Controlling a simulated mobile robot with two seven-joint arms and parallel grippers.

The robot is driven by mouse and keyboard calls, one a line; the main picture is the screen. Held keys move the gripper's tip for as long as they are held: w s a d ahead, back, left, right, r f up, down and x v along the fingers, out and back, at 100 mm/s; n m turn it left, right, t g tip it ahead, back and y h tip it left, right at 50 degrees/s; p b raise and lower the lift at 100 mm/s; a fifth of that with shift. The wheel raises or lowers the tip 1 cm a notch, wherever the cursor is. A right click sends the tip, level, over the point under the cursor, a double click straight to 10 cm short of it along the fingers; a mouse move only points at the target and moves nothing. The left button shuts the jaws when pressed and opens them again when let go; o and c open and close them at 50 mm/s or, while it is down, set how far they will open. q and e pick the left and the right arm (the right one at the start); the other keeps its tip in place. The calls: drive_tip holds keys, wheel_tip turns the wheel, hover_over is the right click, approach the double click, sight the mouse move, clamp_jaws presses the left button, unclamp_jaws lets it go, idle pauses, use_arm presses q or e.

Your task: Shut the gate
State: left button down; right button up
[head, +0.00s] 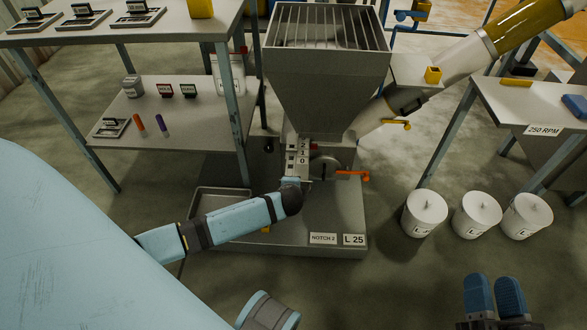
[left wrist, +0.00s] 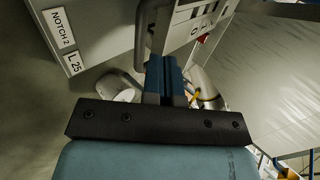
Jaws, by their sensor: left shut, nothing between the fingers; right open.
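A grey steel hopper (head: 325,75) with a grid top narrows down to a gate assembly with a notch scale plate (head: 303,154) marked 2, 1, 0. An orange-ended lever (head: 350,174) sticks out to its right. My left gripper (head: 291,183) is at the plate's lower end, its fingers mostly hidden by my arm in the head view. In the left wrist view its blue fingers (left wrist: 164,80) are shut and empty, close beside a bent grey bar handle (left wrist: 145,45); contact is unclear. The scale plate (left wrist: 195,30) is just beyond. My right gripper (head: 495,295) is open and empty at bottom right.
The grey base (head: 290,240) carries labels "NOTCH 2" (head: 323,239) and "L 25" (head: 354,239). A shelf (head: 180,110) stands left, a bench (head: 520,100) right. Several white lidded buckets, one here (head: 424,215), stand on the floor. Floor between the base and buckets is clear.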

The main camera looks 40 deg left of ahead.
sight(294, 163)
use_arm(q)
drive_tip(key=b+x, duration=0.2)
drive_tip(key=x, duration=0.3)
drive_tip(key=shift+w+a+f, duration=0.1)
drive_tip(key=shift+w+f, duration=0.1)
drive_tip(key=shift+f, duration=0.05)
use_arm(e)
drive_tip(key=shift+g, duration=0.9)
wheel_tip(294, 163, down, 4)
drive_tip(key=shift+w+a+f, duration=0.1)
drive_tip(key=shift+a, duration=0.05)
use_arm(q)
drive_tip(key=w+a, duration=0.1)
drive_tip(key=w, duration=0.1)
drive_tip(key=w+a, duration=0.3)
drive_tip(key=w, duration=0.2)
drive_tip(key=shift+w+a, duration=0.1)
drive_tip(key=shift+a, duration=0.1)
drive_tip(key=shift+w+a+r, duration=0.15)
drive_tip(key=shift+a+r, duration=0.05)
use_arm(e)
drive_tip(key=shift+r, duration=0.25)
